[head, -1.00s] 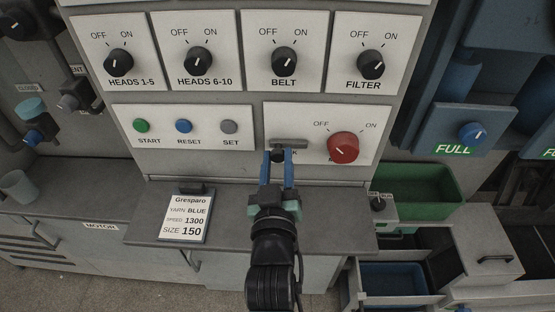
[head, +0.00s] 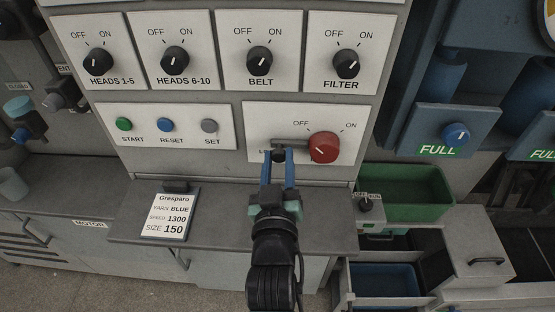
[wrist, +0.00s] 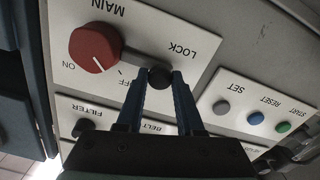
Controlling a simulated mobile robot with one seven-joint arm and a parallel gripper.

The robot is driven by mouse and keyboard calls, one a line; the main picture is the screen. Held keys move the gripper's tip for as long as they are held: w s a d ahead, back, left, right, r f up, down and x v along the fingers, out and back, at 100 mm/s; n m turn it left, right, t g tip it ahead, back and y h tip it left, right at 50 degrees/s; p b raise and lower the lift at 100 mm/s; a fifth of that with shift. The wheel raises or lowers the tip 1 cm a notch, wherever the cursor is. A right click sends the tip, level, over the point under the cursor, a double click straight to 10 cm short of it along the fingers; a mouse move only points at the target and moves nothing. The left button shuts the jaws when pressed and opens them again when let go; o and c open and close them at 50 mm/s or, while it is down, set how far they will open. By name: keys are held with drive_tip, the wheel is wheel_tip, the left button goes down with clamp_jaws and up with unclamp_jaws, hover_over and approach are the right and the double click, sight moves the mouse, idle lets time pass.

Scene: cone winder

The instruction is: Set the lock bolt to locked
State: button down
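The lock bolt is a grey bar (head: 291,145) with a black knob (head: 279,156) on the panel, left of the red MAIN switch (head: 324,147). The bar's right end reaches the edge of the red switch; whether they touch I cannot tell. My gripper (head: 279,160) has its blue fingers on either side of the black knob. In the wrist view the knob (wrist: 160,76) sits between the fingertips, and the bar (wrist: 136,61) runs up to the red switch (wrist: 95,55). The switch's white mark appears to point at OFF. The LOCK label is partly hidden in the head view.
A row of black knobs is above, such as BELT (head: 259,61). START, RESET and SET buttons (head: 165,126) are to the left. A grey ledge (head: 220,205) with an order card (head: 166,213) is below. A green bin (head: 405,190) is at right.

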drive_tip(key=c, duration=0.5)
unclamp_jaws()
drive_tip(key=shift+d, duration=0.45)
drive_tip(key=shift+c, duration=0.2)
drive_tip(key=shift+a, duration=0.1)
drive_tip(key=shift+a, duration=0.1)
drive_tip(key=shift+s, duration=0.1)
drive_tip(key=s+b, duration=0.2)
drive_tip(key=s, duration=1)
drive_tip(key=shift+s, duration=0.4)
